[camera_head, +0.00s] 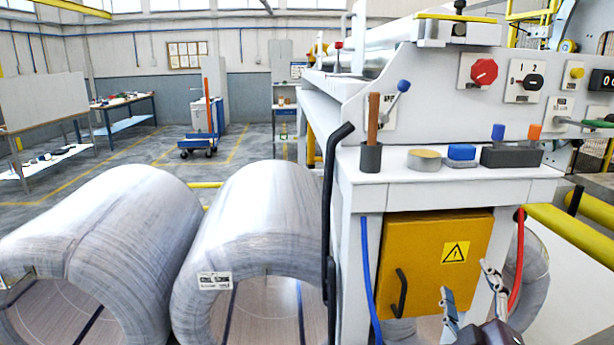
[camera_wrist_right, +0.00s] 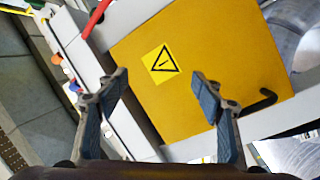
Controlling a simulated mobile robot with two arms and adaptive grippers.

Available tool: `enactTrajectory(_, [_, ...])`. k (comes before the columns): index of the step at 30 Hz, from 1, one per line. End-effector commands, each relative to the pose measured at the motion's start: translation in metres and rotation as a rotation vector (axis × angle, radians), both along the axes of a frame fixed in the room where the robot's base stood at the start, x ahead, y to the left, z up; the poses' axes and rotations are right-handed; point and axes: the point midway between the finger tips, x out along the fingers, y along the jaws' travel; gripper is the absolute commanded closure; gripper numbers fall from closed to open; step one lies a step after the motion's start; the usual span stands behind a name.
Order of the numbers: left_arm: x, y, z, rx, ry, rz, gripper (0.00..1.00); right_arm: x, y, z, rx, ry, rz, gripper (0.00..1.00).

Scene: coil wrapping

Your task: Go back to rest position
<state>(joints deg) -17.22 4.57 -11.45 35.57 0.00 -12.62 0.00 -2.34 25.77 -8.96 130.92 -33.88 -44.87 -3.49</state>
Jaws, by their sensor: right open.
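My right gripper (camera_head: 470,308) is at the bottom right of the head view, in front of the yellow cabinet door (camera_head: 415,262). Its two fingers are spread with nothing between them. In the right wrist view my right gripper (camera_wrist_right: 160,92) is also open, with the yellow door (camera_wrist_right: 215,60) and its warning triangle beyond the fingertips. I cannot tell from the pictures whether the fingers touch the door. My left gripper is in neither view.
Two large wrapped coils (camera_head: 110,240) (camera_head: 265,225) stand at the left. The white machine table (camera_head: 400,185) carries a cup, a tape roll and a dark holder. A red hose (camera_head: 516,265) and blue hose (camera_head: 368,285) hang beside the door. Open floor (camera_head: 150,155) lies behind the coils.

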Motion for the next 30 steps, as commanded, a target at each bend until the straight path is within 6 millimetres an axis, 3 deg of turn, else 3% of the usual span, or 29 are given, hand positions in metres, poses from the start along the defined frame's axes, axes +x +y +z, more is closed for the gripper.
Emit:
enactTrajectory(1, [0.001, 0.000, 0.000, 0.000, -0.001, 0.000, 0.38, -0.013, -0.001, -0.039, 0.091, 0.096, -0.022, 0.39])
enactTrajectory(6, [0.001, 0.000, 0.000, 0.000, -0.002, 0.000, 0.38, -0.071, 0.008, -0.155, 0.359, 0.419, -0.105, 0.39])
enactTrajectory(9, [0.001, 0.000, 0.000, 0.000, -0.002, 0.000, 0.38, -0.118, 0.023, -0.211, 0.494, 0.605, -0.151, 0.39])
enactTrajectory(12, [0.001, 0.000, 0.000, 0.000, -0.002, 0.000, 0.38, -0.165, 0.041, -0.254, 0.604, 0.775, -0.190, 0.39])
enactTrajectory(18, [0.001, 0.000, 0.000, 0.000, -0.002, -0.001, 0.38, -0.251, 0.078, -0.302, 0.762, 1.050, -0.247, 0.39])
enactTrajectory(22, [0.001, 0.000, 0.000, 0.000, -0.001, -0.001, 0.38, -0.303, 0.101, -0.318, 0.843, 1.205, -0.275, 0.39])
enactTrajectory(30, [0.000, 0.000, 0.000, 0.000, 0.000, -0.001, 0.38, -0.286, 0.102, -0.397, 0.829, 1.229, -0.287, 0.39])
